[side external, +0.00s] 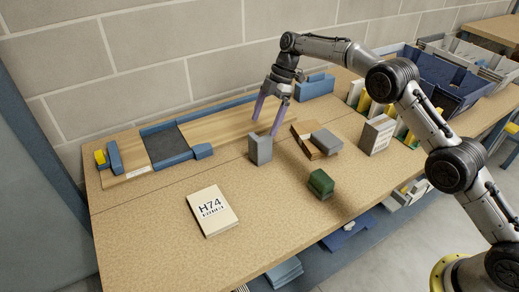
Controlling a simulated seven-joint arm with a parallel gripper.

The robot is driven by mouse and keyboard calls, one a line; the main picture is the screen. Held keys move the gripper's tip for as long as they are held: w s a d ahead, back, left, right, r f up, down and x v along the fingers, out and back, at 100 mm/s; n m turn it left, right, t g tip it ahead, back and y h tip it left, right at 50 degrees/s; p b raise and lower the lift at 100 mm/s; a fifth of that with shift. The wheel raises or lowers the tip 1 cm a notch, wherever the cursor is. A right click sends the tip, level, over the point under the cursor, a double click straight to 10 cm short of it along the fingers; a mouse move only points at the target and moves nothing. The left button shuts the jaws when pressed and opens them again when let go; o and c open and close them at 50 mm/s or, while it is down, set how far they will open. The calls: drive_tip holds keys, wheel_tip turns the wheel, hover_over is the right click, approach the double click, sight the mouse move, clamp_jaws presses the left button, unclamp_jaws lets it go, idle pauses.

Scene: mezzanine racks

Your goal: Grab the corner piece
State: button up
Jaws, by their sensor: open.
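My gripper (267,117) is open, its two purple fingers pointing down over the wooden board, with nothing seen between them. A grey upright block (260,150) stands just below the fingertips in the picture; I cannot tell the exact gap in depth. Right of it, a grey block (326,141) rests on or against a brown block (307,138). A dark green block (321,183) lies nearer the front. No piece is marked as the corner piece, and I cannot tell which one it is.
A wooden board (222,128) with blue edging and a dark grey panel (168,144) lies along the wall. A card reading H74 (212,210) lies at front left. A labelled white box (377,134) and dark blue bins (440,85) stand at right. The front left tabletop is mostly clear.

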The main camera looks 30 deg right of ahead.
sight(255, 146)
drive_tip(key=x, duration=0.9)
drive_tip(key=shift+w+a+f, duration=0.1)
drive_tip(key=shift+a+f, duration=0.05)
drive_tip(key=shift+f, duration=0.15)
drive_tip(key=shift+c, duration=0.2)
drive_tip(key=c, duration=1.3)
drive_tip(key=shift+r, duration=0.1)
